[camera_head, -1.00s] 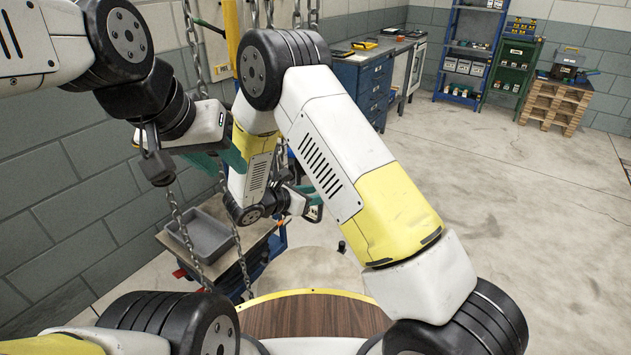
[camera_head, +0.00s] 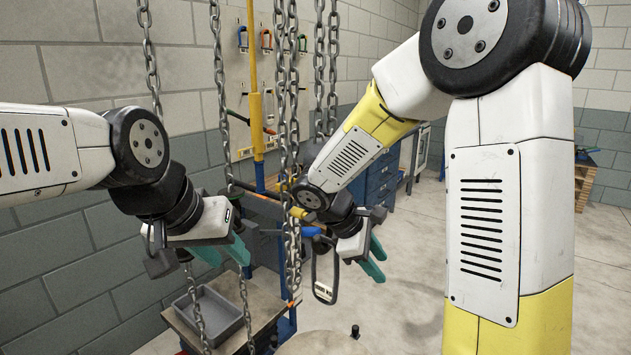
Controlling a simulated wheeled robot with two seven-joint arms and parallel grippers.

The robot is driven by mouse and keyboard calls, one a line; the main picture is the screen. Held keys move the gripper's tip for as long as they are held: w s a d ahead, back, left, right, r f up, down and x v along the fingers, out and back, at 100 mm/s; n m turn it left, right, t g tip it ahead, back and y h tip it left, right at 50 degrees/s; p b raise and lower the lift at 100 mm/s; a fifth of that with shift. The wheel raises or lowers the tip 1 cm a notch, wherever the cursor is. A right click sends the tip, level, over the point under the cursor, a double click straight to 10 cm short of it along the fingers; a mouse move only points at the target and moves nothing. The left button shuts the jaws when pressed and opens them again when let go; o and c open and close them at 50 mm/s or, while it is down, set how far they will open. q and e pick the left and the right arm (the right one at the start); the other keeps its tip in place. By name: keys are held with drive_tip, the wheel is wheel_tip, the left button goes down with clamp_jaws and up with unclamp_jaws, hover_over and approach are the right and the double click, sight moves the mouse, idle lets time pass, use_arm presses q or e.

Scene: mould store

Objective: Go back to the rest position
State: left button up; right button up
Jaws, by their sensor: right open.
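My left gripper (camera_head: 224,252) is at left centre in the head view, with green fingers pointing down and to the right. Its fingers are apart and I see nothing between them. My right gripper (camera_head: 375,259) is right of centre, beyond the hanging chains, with its green fingers apart and empty. The near part of my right arm fills much of the right side. A dark loop with a pale label (camera_head: 324,291) shows just left of the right gripper; I cannot tell whether they touch.
Several steel chains (camera_head: 292,120) hang in front of the wall, between and near my arms. A grey tray (camera_head: 216,316) sits on a low bench at lower left. A blue cabinet (camera_head: 382,180) stands behind the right arm. Open concrete floor (camera_head: 415,270) lies at centre right.

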drive_tip(key=s+r+m+t+y, duration=0.4)
drive_tip(key=s+r+m+y, duration=0.4)
drive_tip(key=s+r+m, duration=0.4)
drive_tip(key=shift+s+d+r+m+y, duration=0.15)
drive_tip(key=shift+s+d+m+y, duration=0.2)
drive_tip(key=shift+s+m, duration=0.65)
drive_tip(key=shift+s, duration=0.2)
drive_tip(key=shift+c, duration=0.5)
